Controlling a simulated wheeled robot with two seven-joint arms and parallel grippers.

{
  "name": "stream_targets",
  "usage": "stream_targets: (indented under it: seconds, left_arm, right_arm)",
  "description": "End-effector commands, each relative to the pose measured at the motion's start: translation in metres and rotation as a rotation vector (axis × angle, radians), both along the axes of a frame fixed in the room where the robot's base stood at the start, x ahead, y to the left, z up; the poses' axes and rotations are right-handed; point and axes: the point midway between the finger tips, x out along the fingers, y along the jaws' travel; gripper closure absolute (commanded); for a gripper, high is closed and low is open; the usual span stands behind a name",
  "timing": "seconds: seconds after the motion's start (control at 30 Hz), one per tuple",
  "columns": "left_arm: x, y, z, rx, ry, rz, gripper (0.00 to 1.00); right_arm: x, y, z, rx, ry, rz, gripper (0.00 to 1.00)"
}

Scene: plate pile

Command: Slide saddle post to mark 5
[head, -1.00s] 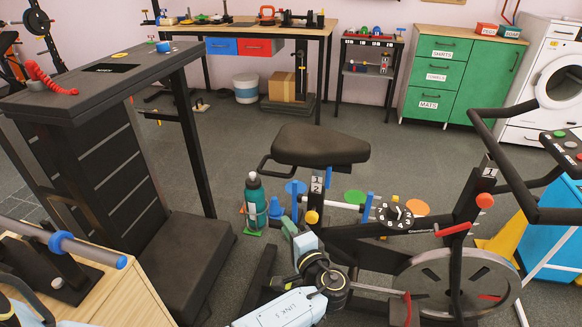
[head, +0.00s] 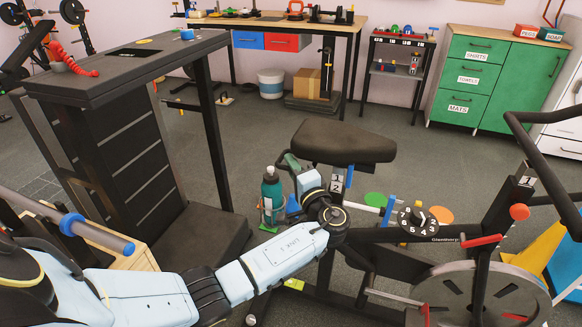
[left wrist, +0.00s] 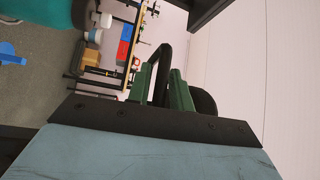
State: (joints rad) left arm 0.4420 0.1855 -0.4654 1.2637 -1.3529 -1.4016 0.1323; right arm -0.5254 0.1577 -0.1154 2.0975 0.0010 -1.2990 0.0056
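The exercise bike's black saddle (head: 343,141) sits on its post, with a small number plate (head: 338,182) below it; I read a 1 and a 2, not surely. A dark loop handle is at the saddle's left end. My left gripper (head: 289,163) has its green fingers at this loop. In the left wrist view the fingers (left wrist: 164,92) stand a little apart, with the black loop bar (left wrist: 166,62) between them; whether they press on it I cannot tell. My arm hides the lower post and its yellow knob. My right gripper is not in view.
A teal bottle (head: 271,194) stands close left of my gripper. A numbered dial (head: 417,219) and a red lever (head: 472,242) are on the bike frame. A dark tall stand (head: 130,150) is at the left. Open floor lies behind the saddle.

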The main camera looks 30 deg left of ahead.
Motion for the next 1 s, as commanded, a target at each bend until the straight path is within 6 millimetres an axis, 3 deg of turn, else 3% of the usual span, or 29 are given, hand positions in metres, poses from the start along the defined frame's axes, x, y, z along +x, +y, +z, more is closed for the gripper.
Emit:
stream_targets:
  seconds: [0.37, 0.57, 0.93, 1.0]
  left_arm:
    - [0.004, 0.007, 0.002, -0.001, -0.001, 0.000, 0.78]
    - [0.004, 0.007, 0.001, -0.001, -0.001, 0.000, 1.00]
    - [0.004, 0.007, 0.005, -0.001, -0.001, 0.001, 1.00]
    - [0.004, 0.007, 0.010, -0.001, -0.001, 0.001, 1.00]
  right_arm:
    - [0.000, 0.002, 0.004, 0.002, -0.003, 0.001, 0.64]
    - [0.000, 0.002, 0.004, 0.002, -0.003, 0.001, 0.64]
    - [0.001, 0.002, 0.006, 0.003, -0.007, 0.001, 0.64]
    - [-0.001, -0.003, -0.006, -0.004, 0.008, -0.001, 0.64]
